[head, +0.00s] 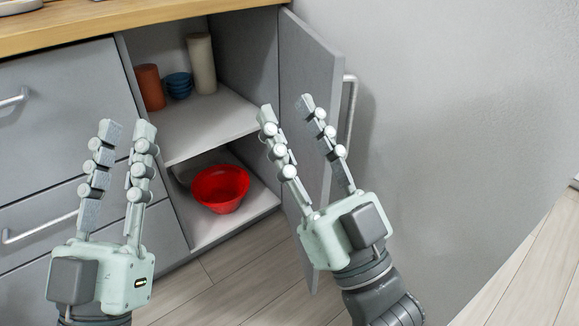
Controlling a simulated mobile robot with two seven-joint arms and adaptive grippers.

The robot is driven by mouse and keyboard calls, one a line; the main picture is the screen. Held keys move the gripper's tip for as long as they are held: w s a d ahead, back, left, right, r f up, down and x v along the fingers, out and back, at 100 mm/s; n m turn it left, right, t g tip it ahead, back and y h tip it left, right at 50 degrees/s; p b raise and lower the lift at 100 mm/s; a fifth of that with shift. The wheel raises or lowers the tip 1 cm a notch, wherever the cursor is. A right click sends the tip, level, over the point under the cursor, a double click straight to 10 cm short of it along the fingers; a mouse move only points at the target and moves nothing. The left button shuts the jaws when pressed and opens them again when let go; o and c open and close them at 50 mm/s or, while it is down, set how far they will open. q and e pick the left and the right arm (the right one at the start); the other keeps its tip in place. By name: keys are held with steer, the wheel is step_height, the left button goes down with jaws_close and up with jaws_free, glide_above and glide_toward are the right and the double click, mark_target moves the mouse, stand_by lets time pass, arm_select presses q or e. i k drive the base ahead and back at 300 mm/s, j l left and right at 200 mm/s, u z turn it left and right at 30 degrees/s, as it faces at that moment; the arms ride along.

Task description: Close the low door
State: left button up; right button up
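The low grey door (309,84) stands open at the right side of the cabinet, swung out toward me, with a metal bar handle (351,113) on its outer face by the wall. My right gripper (285,102) is open and empty, in front of the door and hiding part of its middle. I cannot tell whether it touches the door. My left gripper (126,126) is open and empty, in front of the drawers left of the opening. The hinge edge of the door is at the cabinet's right side.
Inside the cabinet, an orange cup (150,87), blue bowls (178,85) and a beige cylinder (201,63) stand on the shelf (215,122). A red bowl (220,188) sits below. Drawers (60,150) are left, a grey wall (450,120) right. The wooden floor (190,290) is clear.

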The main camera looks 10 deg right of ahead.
mark_target(309, 64)
steer(key=l+u, duration=0.1)
steer(key=l, duration=0.45)
steer(key=k+l+u, duration=0.1)
steer(key=l, duration=0.45)
steer(key=k+l+u, duration=0.1)
steer(key=l, duration=0.45)
steer(key=k, duration=0.05)
